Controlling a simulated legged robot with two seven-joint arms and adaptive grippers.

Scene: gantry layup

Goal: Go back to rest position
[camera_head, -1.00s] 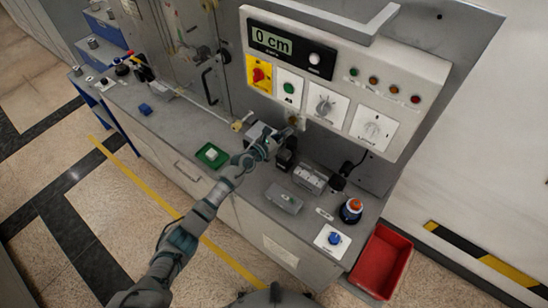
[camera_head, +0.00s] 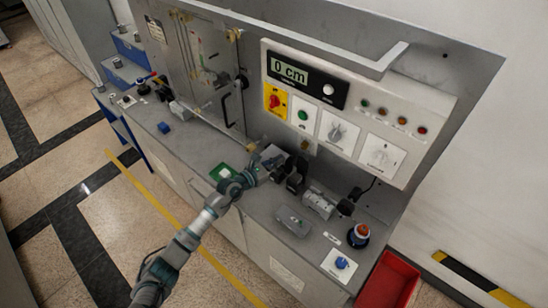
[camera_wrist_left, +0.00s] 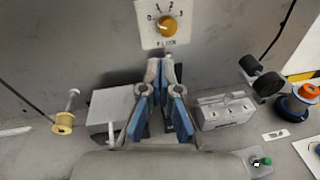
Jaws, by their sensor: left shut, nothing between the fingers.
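A grey box (camera_wrist_left: 110,108) lies just left of the fingers and a grey block (camera_wrist_left: 225,111) just right. My right gripper is not in view.
The panel display reads 0 cm. A dark device (camera_head: 295,172) stands close to my left gripper. A grey case (camera_head: 293,221), an orange-topped button (camera_head: 358,235) and a blue knob (camera_head: 341,263) are further right. A red bin (camera_head: 388,281) stands beside the bench. Floor space in front is clear.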

